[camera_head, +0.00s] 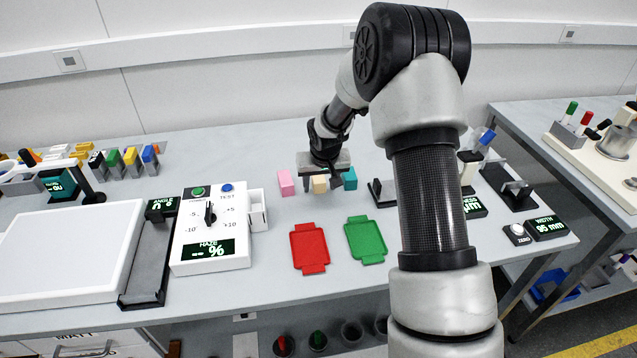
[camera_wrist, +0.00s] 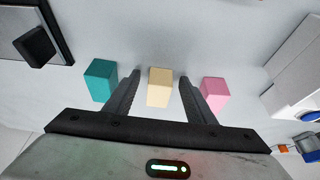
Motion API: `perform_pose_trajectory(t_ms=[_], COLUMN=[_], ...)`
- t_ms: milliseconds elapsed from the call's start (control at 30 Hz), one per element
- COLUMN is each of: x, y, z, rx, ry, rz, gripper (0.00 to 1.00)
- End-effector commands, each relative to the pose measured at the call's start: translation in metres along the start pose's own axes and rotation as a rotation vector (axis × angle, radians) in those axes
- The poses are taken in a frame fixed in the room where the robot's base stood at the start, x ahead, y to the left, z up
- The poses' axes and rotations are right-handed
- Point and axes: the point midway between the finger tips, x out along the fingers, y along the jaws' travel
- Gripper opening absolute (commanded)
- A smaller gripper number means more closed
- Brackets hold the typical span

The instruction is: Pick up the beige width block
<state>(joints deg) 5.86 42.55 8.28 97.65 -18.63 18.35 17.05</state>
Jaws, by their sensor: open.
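The beige width block (camera_head: 320,184) stands on the grey table in the head view, between a pink block (camera_head: 286,183) and a teal block (camera_head: 350,179). My gripper (camera_head: 321,182) is above it and hides part of its top. In the wrist view the beige block (camera_wrist: 160,87) lies between the two fingers of my gripper (camera_wrist: 158,82), with a gap on each side. The fingers are open. The teal block (camera_wrist: 100,80) is outside the left finger and the pink block (camera_wrist: 215,93) is outside the right finger.
A red tray (camera_head: 310,248) and a green tray (camera_head: 366,240) lie in front of the blocks. A white haze tester (camera_head: 210,228) stands to the left. A black fixture (camera_head: 381,192) stands just right of the teal block. The table between blocks and trays is clear.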

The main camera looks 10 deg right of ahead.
Motion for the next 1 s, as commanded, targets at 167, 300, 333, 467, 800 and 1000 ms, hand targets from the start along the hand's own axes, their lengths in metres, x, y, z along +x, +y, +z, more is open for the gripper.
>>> perform_pose_trajectory(t_ms=[167, 300, 333, 467, 800, 1000], x=[0.000, 0.000, 0.000, -0.001, -0.042, -0.076], y=[0.000, 0.000, 0.000, 0.000, 0.000, 0.000], z=[0.000, 0.000, 0.000, 0.000, -0.019, -0.032], rx=[0.000, 0.000, 0.000, 0.000, 0.001, 0.001], ry=[0.000, 0.000, 0.000, 0.000, 0.005, 0.004], rz=[0.000, 0.000, 0.000, 0.000, 0.000, 0.000], gripper=[0.25, 0.04, 0.04, 0.04, 0.04, 0.04])
